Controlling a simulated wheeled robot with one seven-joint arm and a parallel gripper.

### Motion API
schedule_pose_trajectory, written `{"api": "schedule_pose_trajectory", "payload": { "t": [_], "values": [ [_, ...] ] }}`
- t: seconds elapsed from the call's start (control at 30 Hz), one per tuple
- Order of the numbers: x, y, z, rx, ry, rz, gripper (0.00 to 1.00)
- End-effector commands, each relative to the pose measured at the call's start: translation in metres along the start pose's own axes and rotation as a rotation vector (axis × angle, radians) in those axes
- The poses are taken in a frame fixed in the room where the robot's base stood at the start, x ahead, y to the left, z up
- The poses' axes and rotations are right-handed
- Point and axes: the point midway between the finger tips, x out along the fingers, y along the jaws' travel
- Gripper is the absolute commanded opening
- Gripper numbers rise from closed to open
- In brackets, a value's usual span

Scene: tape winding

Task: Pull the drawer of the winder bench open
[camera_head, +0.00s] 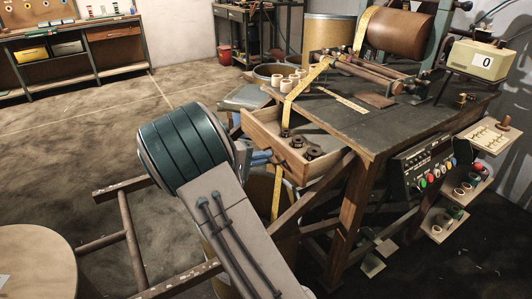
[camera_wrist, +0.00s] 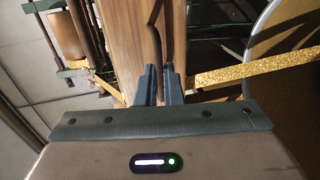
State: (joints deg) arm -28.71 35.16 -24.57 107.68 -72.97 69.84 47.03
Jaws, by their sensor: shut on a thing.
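The winder bench (camera_head: 372,140) has a dark top on wooden legs. Its light wooden drawer (camera_head: 258,130) stands out from under the top, open, with several dark round parts (camera_head: 314,153) inside. My gripper (camera_head: 267,157) is at the drawer's front, its bluish fingers partly hidden by my wrist. In the wrist view, the fingers of my gripper (camera_wrist: 161,72) are shut on the dark bar handle (camera_wrist: 155,38). The brown drawer front (camera_wrist: 128,40) is just beyond them. How far the drawer can slide cannot be told.
A yellow tape strip (camera_head: 277,192) hangs beside the drawer; it also shows in the wrist view (camera_wrist: 255,67). A control panel (camera_head: 425,170) is at the bench's right. The floor at left is mostly clear.

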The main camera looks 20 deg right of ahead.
Motion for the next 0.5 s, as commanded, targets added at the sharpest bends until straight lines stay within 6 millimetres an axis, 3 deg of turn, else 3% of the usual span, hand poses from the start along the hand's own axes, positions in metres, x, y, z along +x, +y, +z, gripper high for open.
{"api": "schedule_pose_trajectory", "payload": {
  "t": [0.2,0.5],
  "values": [
    [-0.037,-0.007,0.000,0.001,-0.004,0.000,0.00],
    [-0.063,-0.013,0.000,0.002,-0.004,0.001,0.00]
  ]
}}
